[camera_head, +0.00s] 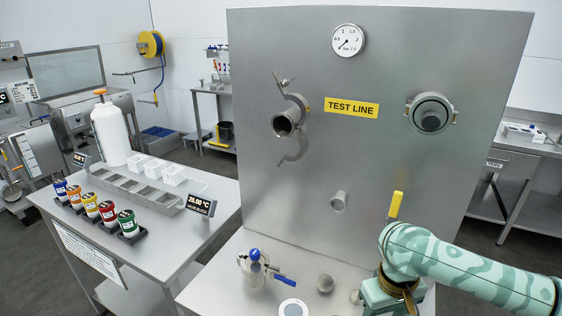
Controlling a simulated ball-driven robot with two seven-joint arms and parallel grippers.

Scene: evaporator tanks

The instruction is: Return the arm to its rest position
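My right arm (470,262), mint green with a darker pattern, comes in from the lower right. It bends downward in front of the right side of the steel panel. Its wrist (392,288) is at the bottom edge of the picture, over the right part of the steel ledge. The fingers of the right gripper are out of the picture, so I cannot see whether they hold anything. My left arm and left gripper do not show.
A steel panel (285,210) carries a gauge (348,40), an open clamp (288,120), a round port (431,114) and a yellow handle (396,204) close behind my arm. A blue-handled valve fitting (256,268) is on the ledge. A side table (190,248) holds several coloured jars.

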